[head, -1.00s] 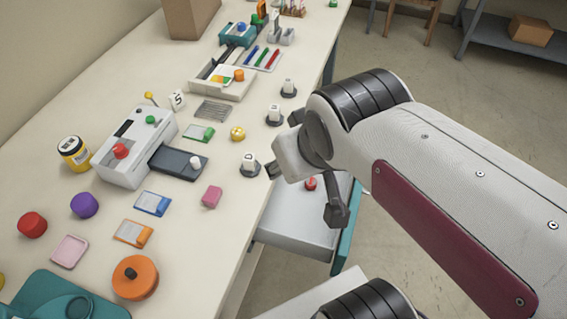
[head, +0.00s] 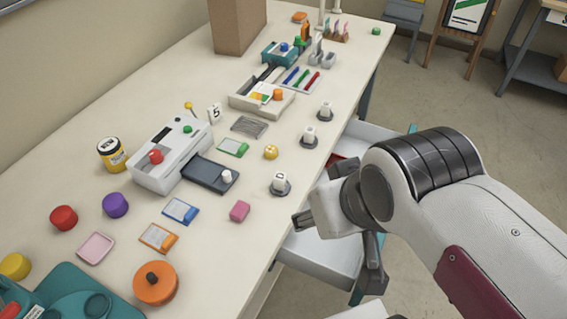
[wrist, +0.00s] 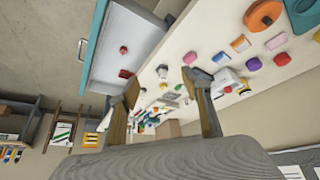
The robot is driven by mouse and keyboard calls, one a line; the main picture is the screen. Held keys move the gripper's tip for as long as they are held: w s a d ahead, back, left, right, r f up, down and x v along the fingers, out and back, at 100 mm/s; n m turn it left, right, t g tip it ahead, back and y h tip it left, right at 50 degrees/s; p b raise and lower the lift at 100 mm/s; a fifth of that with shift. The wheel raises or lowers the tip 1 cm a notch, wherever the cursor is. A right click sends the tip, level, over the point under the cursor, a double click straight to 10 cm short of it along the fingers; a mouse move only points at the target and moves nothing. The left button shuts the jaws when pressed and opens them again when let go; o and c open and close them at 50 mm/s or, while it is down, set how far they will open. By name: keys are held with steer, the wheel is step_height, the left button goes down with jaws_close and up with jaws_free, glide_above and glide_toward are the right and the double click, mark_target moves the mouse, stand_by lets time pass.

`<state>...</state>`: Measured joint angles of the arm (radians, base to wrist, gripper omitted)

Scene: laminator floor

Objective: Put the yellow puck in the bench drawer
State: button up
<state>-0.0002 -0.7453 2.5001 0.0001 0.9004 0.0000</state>
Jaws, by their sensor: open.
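A yellow puck (head: 15,266) lies on the bench top at the left edge of the head view, beside a teal case. The bench drawer (head: 312,258) is pulled out from the bench's right side. Its pale inside and teal front (wrist: 97,40) show in the wrist view, with a red knob-like thing and a dark red block inside. My gripper (head: 337,250) is open and empty, over the drawer side of the bench, far from the yellow puck. My arm hides part of the drawer in the head view.
A smaller yellow round thing (head: 270,152) lies mid-bench. Red (head: 63,217) and purple (head: 115,204) pucks, an orange round thing (head: 155,284), a pink tray (head: 95,248) and a laminator (head: 170,155) crowd the near bench. White pieces on dark bases line the right edge.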

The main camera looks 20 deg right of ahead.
steer(key=f, duration=0.2)
steer(key=m+g+h, duration=0.1)
steer(key=m+g, duration=0.2)
steer(key=g, duration=0.1)
glide_toward(271, 153)
steer(key=s+f, duration=0.1)
steer(key=s, duration=0.2)
steer(key=s+f, duration=0.1)
steer(key=s, duration=0.1)
steer(key=shift+s+d+f, duration=0.15)
steer(key=shift+s+f, duration=0.05)
steer(key=shift+f, duration=0.1)
steer(key=w, duration=0.3)
steer(key=shift+w+d+f, duration=0.1)
steer(key=shift+w, duration=0.1)
steer(key=w+r, duration=0.1)
steer(key=w+r+m+t, duration=0.1)
steer(key=shift+w+d, duration=0.1)
steer(key=shift+w, duration=0.4)
steer(key=shift+f+m, duration=0.15)
steer(key=shift+m, duration=0.15)
steer(key=shift+x, duration=1.2)
